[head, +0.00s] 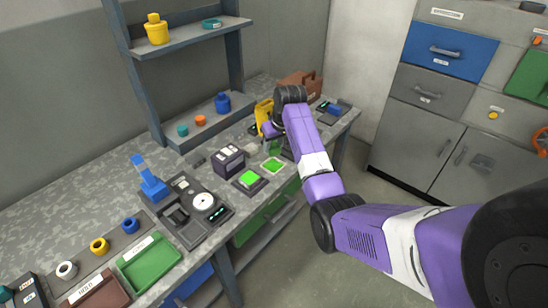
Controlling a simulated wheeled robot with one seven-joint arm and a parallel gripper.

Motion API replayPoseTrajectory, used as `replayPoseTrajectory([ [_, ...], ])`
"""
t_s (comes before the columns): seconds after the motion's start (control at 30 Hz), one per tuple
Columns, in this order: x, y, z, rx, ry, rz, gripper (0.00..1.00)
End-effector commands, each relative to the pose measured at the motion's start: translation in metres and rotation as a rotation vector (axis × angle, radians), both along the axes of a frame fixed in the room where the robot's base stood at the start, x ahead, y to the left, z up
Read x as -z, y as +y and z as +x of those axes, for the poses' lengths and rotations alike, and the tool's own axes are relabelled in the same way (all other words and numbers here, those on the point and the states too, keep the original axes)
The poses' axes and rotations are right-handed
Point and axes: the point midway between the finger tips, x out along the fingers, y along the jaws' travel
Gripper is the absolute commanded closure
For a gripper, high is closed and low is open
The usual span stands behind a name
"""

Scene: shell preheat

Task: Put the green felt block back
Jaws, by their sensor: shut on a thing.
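My gripper (272,135) is over the far part of the workbench, small and partly hidden by my purple arm. It is shut on a small green block (273,147), which looks like the green felt block; only part of it shows below the jaws. Just below it is a bright green square (273,164) on a dark base. A second bright green square (249,178) sits on a dark device nearer me. I cannot tell whether the held block touches anything beneath it.
A dark box (229,158) stands left of the green squares. A yellow object (263,112) is close behind my gripper. A gauge device (204,203), a blue upright tool (150,182) and a green tray (150,262) are nearer. A brown box (300,84) is at the far end.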

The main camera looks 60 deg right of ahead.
Motion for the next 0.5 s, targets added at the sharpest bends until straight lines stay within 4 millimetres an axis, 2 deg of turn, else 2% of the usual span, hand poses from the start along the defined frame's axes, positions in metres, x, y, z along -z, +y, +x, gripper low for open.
replayPoseTrajectory([
  [0.1, 0.018, 0.0, 0.0, 0.0, 0.001, 0.001, 0.92],
  [0.27, 0.028, 0.0, 0.0, 0.0, 0.0, 0.0, 0.92],
  [0.5, 0.061, 0.0, 0.0, 0.0, 0.002, 0.001, 0.92],
])
